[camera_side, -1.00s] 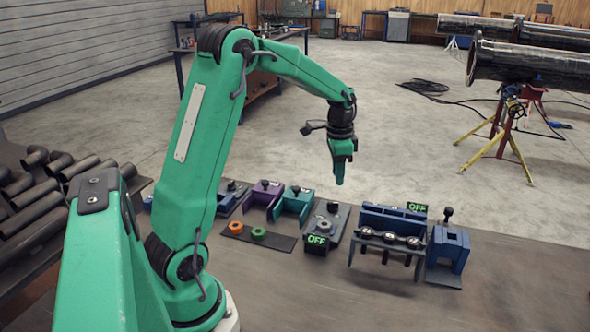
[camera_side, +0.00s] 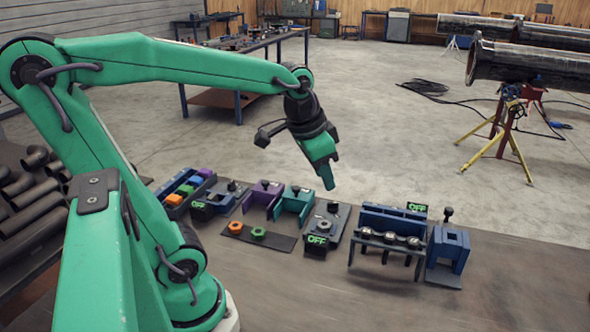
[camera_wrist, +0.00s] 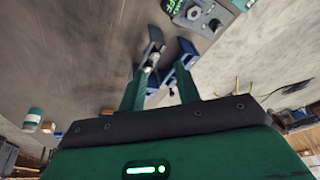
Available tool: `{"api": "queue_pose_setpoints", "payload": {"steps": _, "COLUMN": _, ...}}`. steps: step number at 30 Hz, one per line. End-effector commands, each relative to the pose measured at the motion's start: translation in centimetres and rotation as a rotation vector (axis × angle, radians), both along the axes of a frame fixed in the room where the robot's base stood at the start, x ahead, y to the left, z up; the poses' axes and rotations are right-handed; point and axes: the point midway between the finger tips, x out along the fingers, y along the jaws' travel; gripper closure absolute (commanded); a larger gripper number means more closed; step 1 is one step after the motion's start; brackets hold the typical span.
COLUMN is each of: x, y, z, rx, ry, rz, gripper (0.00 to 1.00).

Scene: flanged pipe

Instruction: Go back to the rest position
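My gripper (camera_side: 328,180) is at the end of my green arm in the side view, in the air above the bench and tilted down to the right. It is clear of the fixtures below. In the wrist view its two green fingers stand apart with a gap between them, and nothing is held in my gripper (camera_wrist: 161,80). Past the fingertips in that view, dark and blue fixture parts show on the bench.
The bench (camera_side: 490,270) holds a purple fixture (camera_side: 262,192), a teal fixture (camera_side: 294,202), a blue rack (camera_side: 392,220), a blue stand (camera_side: 449,248), and a mat with an orange ring (camera_side: 235,227) and green ring (camera_side: 258,233). Dark pipes (camera_side: 30,205) lie left. The bench's right side is clear.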

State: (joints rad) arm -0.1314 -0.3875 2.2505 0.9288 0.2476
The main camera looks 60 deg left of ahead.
Motion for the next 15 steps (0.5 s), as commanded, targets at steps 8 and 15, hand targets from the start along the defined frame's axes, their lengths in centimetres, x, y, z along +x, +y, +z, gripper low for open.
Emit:
{"api": "queue_pose_setpoints", "payload": {"steps": 8, "x": -4.5, "y": -2.6, "z": 0.1, "rx": -0.046, "ry": -0.091, "rz": 0.053, "gripper": 0.67}}
{"api": "queue_pose_setpoints", "payload": {"steps": 15, "x": -6.9, "y": -3.7, "z": -0.5, "rx": -0.082, "ry": -0.138, "rz": 0.086, "gripper": 0.67}}
